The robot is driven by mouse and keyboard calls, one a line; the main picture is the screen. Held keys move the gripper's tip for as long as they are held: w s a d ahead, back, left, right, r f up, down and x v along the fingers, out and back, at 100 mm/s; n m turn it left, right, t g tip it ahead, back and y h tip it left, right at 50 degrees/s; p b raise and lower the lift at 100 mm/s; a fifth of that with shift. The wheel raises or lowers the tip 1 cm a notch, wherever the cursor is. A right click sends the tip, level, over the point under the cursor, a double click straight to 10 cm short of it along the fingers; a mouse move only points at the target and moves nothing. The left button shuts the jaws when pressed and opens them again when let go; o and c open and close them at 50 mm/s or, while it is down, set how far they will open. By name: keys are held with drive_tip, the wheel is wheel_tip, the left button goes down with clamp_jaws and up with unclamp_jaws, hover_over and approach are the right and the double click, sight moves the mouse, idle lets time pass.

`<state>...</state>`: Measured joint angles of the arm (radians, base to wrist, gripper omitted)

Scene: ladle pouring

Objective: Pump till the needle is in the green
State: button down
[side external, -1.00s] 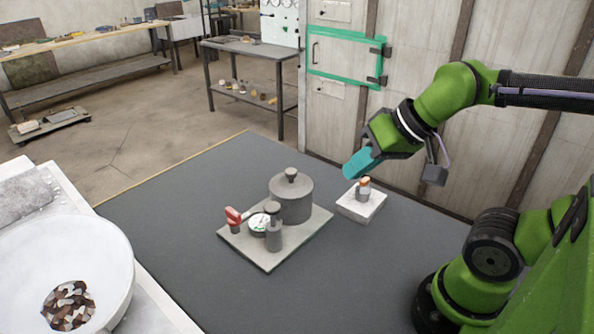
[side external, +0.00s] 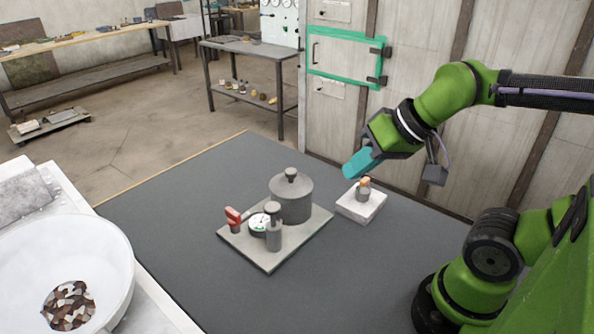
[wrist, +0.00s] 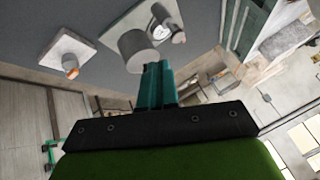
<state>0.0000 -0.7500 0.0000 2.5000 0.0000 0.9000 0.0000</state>
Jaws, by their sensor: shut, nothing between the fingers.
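The pump unit stands on a square grey plate (side external: 268,256) on the dark table. It has a wide grey cylinder with a knob on top (side external: 292,196), a slimmer cylinder in front (side external: 274,235), a round white-faced gauge (side external: 258,224) and a red-handled part (side external: 234,217) at its left. Green shows on the gauge face, but the needle is too small to read. The gauge also shows in the wrist view (wrist: 160,33). My gripper (side external: 352,170), with teal fingers, is shut and empty. It hangs in the air above and to the right of the plate, touching nothing.
A small white block (side external: 362,205) with a grey and orange knob (side external: 364,188) sits right of the plate, below my gripper. A white bowl (side external: 110,262) with brown pieces stands at the left on a pale surface. The dark table's near middle (side external: 180,215) is clear.

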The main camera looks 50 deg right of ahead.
drive_tip(key=shift+f, duration=0.1)
drive_tip(key=m+y, duration=0.4)
drive_tip(key=m, duration=1.1)
hover_over(277, 207)
drive_tip(key=shift+f, duration=4.45)
drive_tip(key=shift+f, duration=0.15)
drive_tip(key=shift+f, duration=0.25)
